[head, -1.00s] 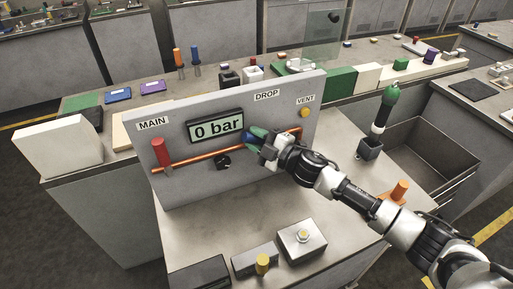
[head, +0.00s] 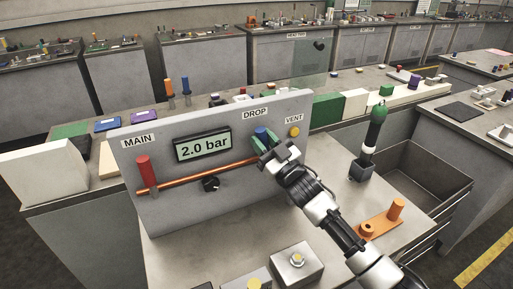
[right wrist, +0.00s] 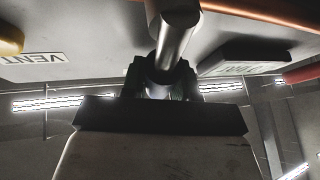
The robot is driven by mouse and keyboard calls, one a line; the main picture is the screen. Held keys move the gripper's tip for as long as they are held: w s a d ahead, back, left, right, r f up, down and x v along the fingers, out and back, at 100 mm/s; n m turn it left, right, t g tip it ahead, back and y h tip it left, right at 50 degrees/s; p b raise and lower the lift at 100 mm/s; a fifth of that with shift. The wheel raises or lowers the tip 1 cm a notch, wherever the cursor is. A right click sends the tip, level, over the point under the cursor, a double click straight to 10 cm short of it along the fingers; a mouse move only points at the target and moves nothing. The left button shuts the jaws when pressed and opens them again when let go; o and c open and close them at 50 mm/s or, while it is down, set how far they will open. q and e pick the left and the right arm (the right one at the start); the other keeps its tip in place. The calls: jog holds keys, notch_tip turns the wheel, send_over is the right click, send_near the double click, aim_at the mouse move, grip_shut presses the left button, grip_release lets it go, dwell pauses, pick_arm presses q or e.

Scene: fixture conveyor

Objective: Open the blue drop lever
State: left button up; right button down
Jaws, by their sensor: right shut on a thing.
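The blue drop lever (head: 262,132) is on the grey panel (head: 165,209) below the DROP label, at the right end of the orange pipe (head: 215,173). Its blue handle points up. My right gripper (head: 264,143) is shut on the lever, its green-tipped fingers around the handle. In the right wrist view a metal stem (right wrist: 176,38) runs to the dark fingers (right wrist: 160,80), and the handle between them is mostly hidden. The gauge (head: 202,145) reads 2.0 bar. My left gripper is not in view.
A red lever (head: 145,171) stands upright below MAIN. A black knob (head: 210,184) sits below the gauge, and a yellow vent button (head: 294,132) is close right of my gripper. A button box (head: 296,262) and an orange fixture (head: 380,222) are on the bench.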

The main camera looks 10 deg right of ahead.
jog(key=shift+w+d+m+t+h+b, duration=0.15)
jog(key=shift+d+m+t+h, duration=0.3)
jog(key=shift+m, duration=0.5)
jog(key=shift+d+m+t+h+b, duration=0.15)
jog(key=shift+d+m+t+h, duration=0.15)
jog(key=shift+m+h, duration=0.45)
jog(key=shift+m, duration=0.4)
jog(key=c, duration=1.2)
grip_release()
jog(key=shift+c, duration=0.2)
jog(key=shift+o, duration=0.6)
jog(key=shift+d, duration=0.1)
jog(key=shift+s+d+f, duration=0.1)
jog(key=shift+s+f, duration=0.1)
jog(key=shift+s, duration=0.1)
jog(key=b+v, duration=0.2)
jog(key=v, duration=0.8)
jog(key=shift+b, duration=0.4)
